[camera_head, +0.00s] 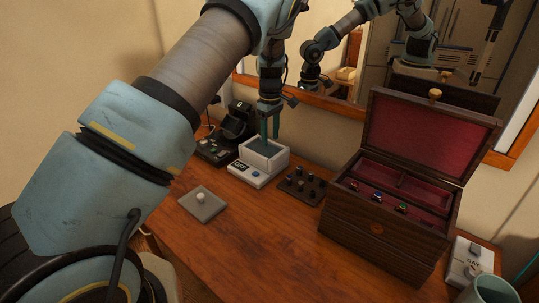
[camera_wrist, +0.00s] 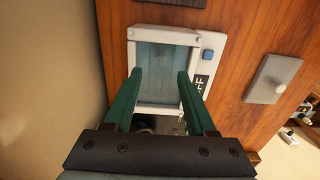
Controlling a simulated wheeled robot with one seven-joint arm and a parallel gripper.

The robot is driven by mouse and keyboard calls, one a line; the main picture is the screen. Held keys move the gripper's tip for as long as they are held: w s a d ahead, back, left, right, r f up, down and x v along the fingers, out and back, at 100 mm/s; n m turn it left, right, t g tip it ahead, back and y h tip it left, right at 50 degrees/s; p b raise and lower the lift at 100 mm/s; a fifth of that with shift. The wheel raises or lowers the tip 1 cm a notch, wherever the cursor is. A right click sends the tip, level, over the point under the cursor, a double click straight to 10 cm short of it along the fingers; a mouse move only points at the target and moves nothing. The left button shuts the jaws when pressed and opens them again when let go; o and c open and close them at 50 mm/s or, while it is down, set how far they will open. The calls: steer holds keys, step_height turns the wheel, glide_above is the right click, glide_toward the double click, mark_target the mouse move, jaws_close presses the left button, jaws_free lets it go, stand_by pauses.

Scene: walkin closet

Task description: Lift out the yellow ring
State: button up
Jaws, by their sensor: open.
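I do not make out a yellow ring in either view. A white box-shaped cleaner (camera_head: 247,171) with an open top stands on the wooden table, its front label reading OFF beside a blue button. In the wrist view the cleaner (camera_wrist: 206,38) holds a bluish, see-through tank (camera_wrist: 160,60) with no ring distinguishable inside. My gripper (camera_head: 270,138) points down at the tank in the head view, its green fingers apart. The gripper (camera_wrist: 160,76) is open and empty over the tank opening; how deep the fingertips reach is unclear. The lower part of the tank is partly hidden by it.
An open wooden jewelry box (camera_head: 375,215) with red lining and several rings stands right of the cleaner. A dark pegged stand (camera_head: 303,186) sits between them. A grey plate with a white knob (camera_head: 202,203) lies in front. A cup (camera_head: 490,291) is at the right. A mirror is behind.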

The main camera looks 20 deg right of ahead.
mark_target(270, 153)
steer(key=shift+s+a+f+p, duration=0.1)
steer(key=shift+f+p, duration=0.6)
steer(key=shift+f, duration=0.75)
steer(key=shift+s+f+p, duration=0.1)
steer(key=shift+f+p, duration=0.6)
steer(key=shift+f, duration=0.7)
jaws_close()
